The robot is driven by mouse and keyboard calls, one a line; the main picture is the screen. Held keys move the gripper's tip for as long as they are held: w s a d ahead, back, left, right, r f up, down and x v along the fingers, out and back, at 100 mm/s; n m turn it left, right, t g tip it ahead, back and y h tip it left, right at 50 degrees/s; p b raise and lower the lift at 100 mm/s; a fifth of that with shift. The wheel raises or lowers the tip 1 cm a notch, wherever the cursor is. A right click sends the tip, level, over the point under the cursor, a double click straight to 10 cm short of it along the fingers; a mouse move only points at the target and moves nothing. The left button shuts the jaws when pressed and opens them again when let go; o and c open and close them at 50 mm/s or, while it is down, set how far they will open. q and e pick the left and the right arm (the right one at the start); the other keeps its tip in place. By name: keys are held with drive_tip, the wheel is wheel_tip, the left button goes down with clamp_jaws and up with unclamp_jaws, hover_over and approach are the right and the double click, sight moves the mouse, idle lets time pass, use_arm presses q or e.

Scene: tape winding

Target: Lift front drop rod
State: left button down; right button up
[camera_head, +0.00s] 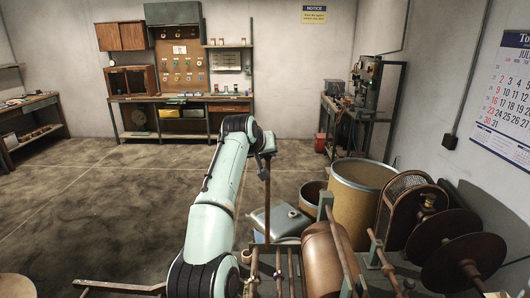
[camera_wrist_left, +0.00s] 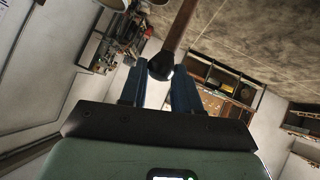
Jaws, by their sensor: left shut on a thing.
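My left arm reaches forward in the head view, and its gripper (camera_head: 267,147) is at the top of a thin brown rod (camera_head: 267,205). The rod stands roughly upright below the gripper, and its lower end runs down among the winding machine's bars, where I cannot tell how it is joined. In the left wrist view, the two blue fingers (camera_wrist_left: 160,88) are on either side of the rod's dark rounded end, and the rod (camera_wrist_left: 175,35) runs away from them. The gripper is shut on the rod. My right gripper is not in view.
The winding machine has a copper-brown roller (camera_head: 325,258) and dark discs (camera_head: 463,262) at right. The floor (camera_head: 110,215) at left is clear. A workbench (camera_head: 180,100) stands far back.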

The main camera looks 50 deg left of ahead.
use_arm(q)
drive_tip(key=shift+w+r, duration=0.1)
drive_tip(key=shift+r, duration=0.45)
drive_tip(key=c, duration=1.1)
unclamp_jaws()
drive_tip(key=shift+d+f, duration=0.1)
drive_tip(key=shift+d, duration=0.1)
drive_tip(key=shift+a+f, duration=0.1)
drive_tip(key=shift+f, duration=0.05)
drive_tip(key=v, duration=1.3)
drive_tip(key=shift+s+b, duration=0.3)
drive_tip(key=shift+b, duration=0.05)
